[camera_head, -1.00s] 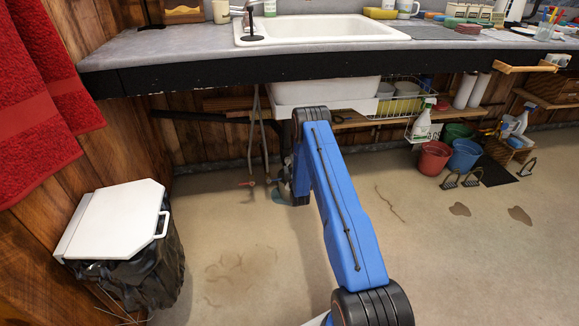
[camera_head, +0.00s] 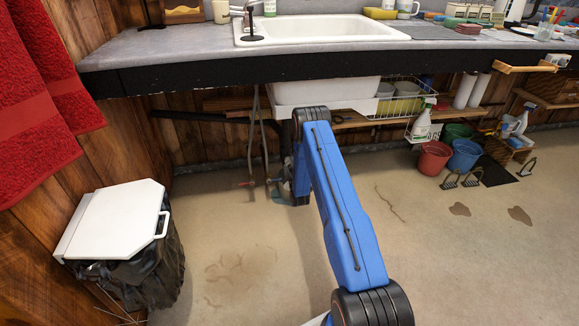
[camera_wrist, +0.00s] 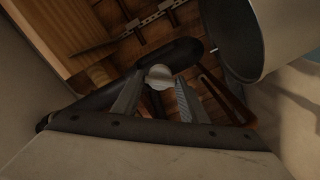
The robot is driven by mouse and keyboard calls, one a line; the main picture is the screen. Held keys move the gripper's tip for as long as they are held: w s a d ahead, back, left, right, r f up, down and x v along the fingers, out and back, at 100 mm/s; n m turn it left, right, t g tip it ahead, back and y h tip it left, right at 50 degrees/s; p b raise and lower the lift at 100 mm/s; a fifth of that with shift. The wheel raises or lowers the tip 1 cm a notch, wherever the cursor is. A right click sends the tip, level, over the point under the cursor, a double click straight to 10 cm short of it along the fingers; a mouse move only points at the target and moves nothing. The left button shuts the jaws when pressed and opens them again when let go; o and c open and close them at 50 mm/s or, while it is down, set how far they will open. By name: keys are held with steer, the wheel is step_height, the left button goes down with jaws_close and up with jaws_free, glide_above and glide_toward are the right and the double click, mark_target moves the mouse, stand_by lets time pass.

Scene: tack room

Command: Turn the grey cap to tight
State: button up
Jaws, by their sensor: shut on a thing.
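The grey cap (camera_wrist: 158,76) shows in the wrist view as a pale, round, light-grey piece between my fingertips. My gripper (camera_wrist: 160,88) is shut on it, with one finger on each side. Any mark on the cap is too small to read, so I cannot tell how tight it is. In the head view my arm reaches low under the sink. The cap cannot be made out there, and my gripper is mostly hidden behind my arm.
A large grey cylindrical pipe (camera_wrist: 236,35) is close to my gripper. Thin hanging pipes (camera_head: 252,140) with red handles stand left of my arm. The white sink (camera_head: 320,29) and counter edge (camera_head: 200,72) are above. A lidded bin (camera_head: 115,222) stands left; buckets (camera_head: 434,157) stand right.

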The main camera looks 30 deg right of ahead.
steer(key=m, duration=0.5)
steer(key=shift+m, duration=0.3)
steer(key=m, duration=0.4)
steer(key=shift+m, duration=0.7)
steer(key=o, duration=1)
steer(key=shift+o, duration=0.2)
steer(key=v, duration=1.7)
steer(key=shift+s, duration=0.25)
